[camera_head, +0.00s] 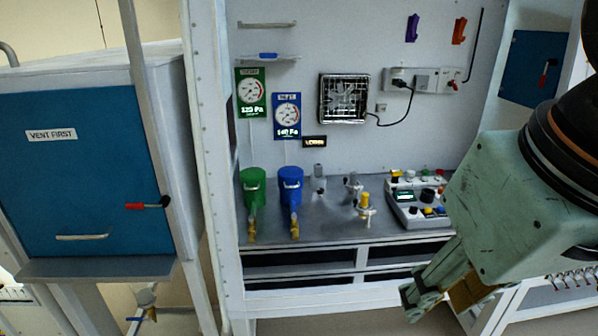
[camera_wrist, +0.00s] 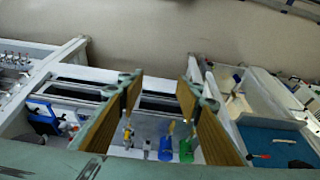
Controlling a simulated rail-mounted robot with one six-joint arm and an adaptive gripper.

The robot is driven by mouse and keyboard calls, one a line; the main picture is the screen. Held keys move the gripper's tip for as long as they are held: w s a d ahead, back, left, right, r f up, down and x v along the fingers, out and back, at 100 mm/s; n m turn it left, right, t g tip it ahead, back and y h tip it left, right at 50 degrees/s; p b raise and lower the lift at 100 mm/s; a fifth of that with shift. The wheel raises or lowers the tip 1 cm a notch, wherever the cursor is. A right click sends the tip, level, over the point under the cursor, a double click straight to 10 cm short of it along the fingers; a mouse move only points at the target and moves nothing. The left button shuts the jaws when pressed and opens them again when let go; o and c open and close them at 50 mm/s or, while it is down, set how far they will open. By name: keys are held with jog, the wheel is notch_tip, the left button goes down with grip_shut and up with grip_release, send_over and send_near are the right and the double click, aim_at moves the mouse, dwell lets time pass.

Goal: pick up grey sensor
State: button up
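A small grey cylinder (camera_head: 319,171), which looks like the grey sensor, stands at the back of the metal bench (camera_head: 335,228), right of the blue canister (camera_head: 291,180). Its details are too small to make out. A small grey shape (camera_wrist: 147,146) between my fingers in the wrist view may be the same thing, but I cannot be sure. My gripper (camera_head: 438,297) is at the lower right of the head view, in front of the bench and apart from everything on it. In the wrist view my gripper (camera_wrist: 159,84) has its two wood-coloured fingers wide apart, with nothing held.
A green canister (camera_head: 253,185) stands left of the blue one. A yellow-topped valve (camera_head: 365,206) and a control box (camera_head: 416,200) stand to the right. A blue-fronted cabinet (camera_head: 85,170) and a white upright post (camera_head: 212,170) bound the left side. The bench's front middle is clear.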

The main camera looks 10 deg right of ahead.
jog(key=shift+o, duration=0.2)
jog(key=shift+w+r, duration=0.1)
jog(key=w+r+t+p, duration=0.1)
jog(key=w+r+p, duration=0.2)
jog(key=w, duration=1.7)
jog(key=w+r+p, duration=0.3)
jog(key=w, duration=1.8)
jog(key=w+f+p, duration=0.1)
jog(key=w+f, duration=0.2)
jog(key=w, duration=0.7)
jog(key=w+f+p, duration=0.2)
jog(key=w+f, duration=0.2)
jog(key=w, duration=0.5)
jog(key=t+p, duration=0.2)
jog(key=p, duration=0.1)
send_near(318, 166)
jog(key=shift+v, duration=1.3)
jog(key=shift+w, duration=0.15)
jog(key=shift+b+x, duration=0.3)
jog(key=shift+x, duration=3.9)
jog(key=shift+f, duration=0.2)
